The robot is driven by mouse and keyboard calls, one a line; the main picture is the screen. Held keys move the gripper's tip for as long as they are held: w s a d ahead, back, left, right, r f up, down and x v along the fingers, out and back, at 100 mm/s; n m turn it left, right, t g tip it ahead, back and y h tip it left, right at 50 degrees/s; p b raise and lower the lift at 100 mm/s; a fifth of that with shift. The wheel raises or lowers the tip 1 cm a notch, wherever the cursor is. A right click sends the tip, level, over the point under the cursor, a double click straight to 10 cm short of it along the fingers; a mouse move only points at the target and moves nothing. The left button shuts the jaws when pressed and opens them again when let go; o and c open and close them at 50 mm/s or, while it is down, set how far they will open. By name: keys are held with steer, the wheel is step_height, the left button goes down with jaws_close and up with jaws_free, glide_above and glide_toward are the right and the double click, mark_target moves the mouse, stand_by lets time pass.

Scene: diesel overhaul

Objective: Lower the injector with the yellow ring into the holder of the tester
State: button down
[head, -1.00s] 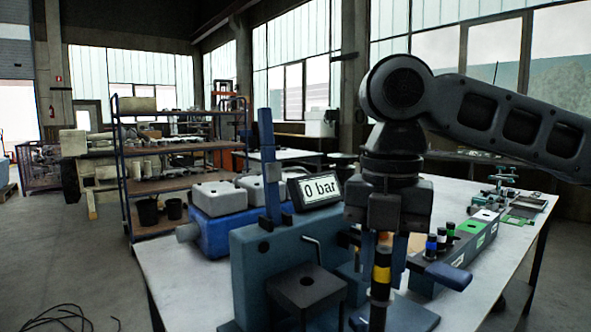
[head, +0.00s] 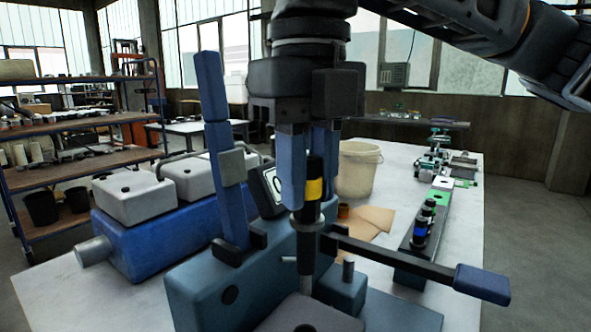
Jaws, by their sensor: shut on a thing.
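The injector with the yellow ring (head: 315,190) hangs upright, dark-bodied, in my gripper (head: 307,185). The blue fingers are shut on its upper part. Its thin nozzle points down, and the tip appears just above the grey holder block (head: 283,322) at the picture's bottom edge. A dark hole shows in the block's top, partly cut off. I cannot tell the exact gap between tip and hole. The blue-green tester (head: 195,285) stands behind the block. Its pump lever (head: 482,283) reaches out to the right.
A blue engine block (head: 150,245) with grey covers stands left of the tester. A blue upright post (head: 222,160) rises near my gripper. A cream bucket (head: 357,168) stands behind on the table.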

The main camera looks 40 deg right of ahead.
steer(key=b, duration=0.5)
glide_above(306, 293)
steer(key=f, duration=0.4)
steer(key=shift+w+d+f, duration=0.15)
steer(key=shift+w+d, duration=0.05)
steer(key=shift+w, duration=0.1)
steer(key=shift+f+p, duration=0.35)
steer(key=shift+f, duration=0.2)
steer(key=shift+p, duration=0.95)
steer(key=shift+f, duration=0.2)
steer(key=shift+f+b, duration=0.65)
steer(key=shift+f, duration=0.9)
steer(key=shift+f+p, duration=0.1)
steer(key=shift+p, duration=0.2)
steer(key=shift+f+b, duration=0.7)
steer(key=shift+f, duration=0.9)
steer(key=shift+f, duration=0.2)
